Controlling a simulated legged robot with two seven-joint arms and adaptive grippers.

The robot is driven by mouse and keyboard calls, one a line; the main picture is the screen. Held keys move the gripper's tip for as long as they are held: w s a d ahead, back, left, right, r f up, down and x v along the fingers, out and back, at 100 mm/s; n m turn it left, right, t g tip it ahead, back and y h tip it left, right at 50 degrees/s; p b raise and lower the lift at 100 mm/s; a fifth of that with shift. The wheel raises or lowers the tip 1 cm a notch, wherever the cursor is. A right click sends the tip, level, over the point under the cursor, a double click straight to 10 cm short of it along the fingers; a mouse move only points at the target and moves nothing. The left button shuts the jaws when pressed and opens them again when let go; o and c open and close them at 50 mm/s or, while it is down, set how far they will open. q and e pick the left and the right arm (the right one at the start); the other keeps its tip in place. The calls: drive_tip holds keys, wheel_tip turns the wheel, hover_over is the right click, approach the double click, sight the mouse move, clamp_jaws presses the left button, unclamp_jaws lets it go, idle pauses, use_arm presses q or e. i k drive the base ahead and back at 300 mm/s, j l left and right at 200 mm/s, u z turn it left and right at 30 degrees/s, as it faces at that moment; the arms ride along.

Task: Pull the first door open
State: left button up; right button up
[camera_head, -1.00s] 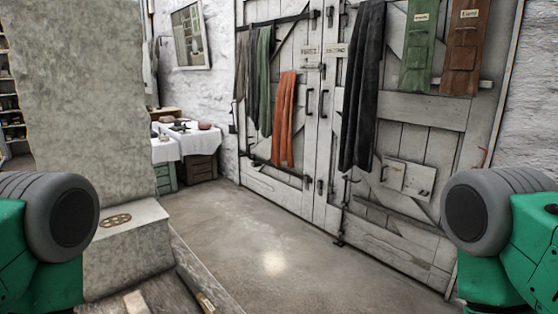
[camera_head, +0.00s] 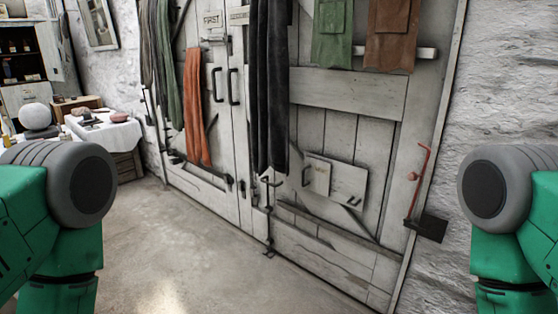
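The first door (camera_head: 224,135) is the left leaf of a pair of weathered white plank doors and looks shut. A "FIRST" label (camera_head: 212,19) is at its top right. Its dark vertical pull handle (camera_head: 217,84) is beside the seam, just left of a similar handle (camera_head: 233,86) on the right leaf. A latch (camera_head: 216,38) sits below the label. An orange cloth (camera_head: 197,110) and darker cloths hang over the door's left part. My green and grey arms show at both lower sides, apart from the door. Neither gripper is in view.
A white-clothed table (camera_head: 112,135) stands left. The floor (camera_head: 190,265) before the doors is clear.

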sight(186, 77)
drive_tip(key=i+j+z, duration=0.4)
drive_tip(key=i+j, duration=0.2)
drive_tip(key=i, duration=0.5)
drive_tip(key=i+j+z, duration=0.45)
drive_tip(key=i+j, duration=0.5)
drive_tip(key=i, duration=0.05)
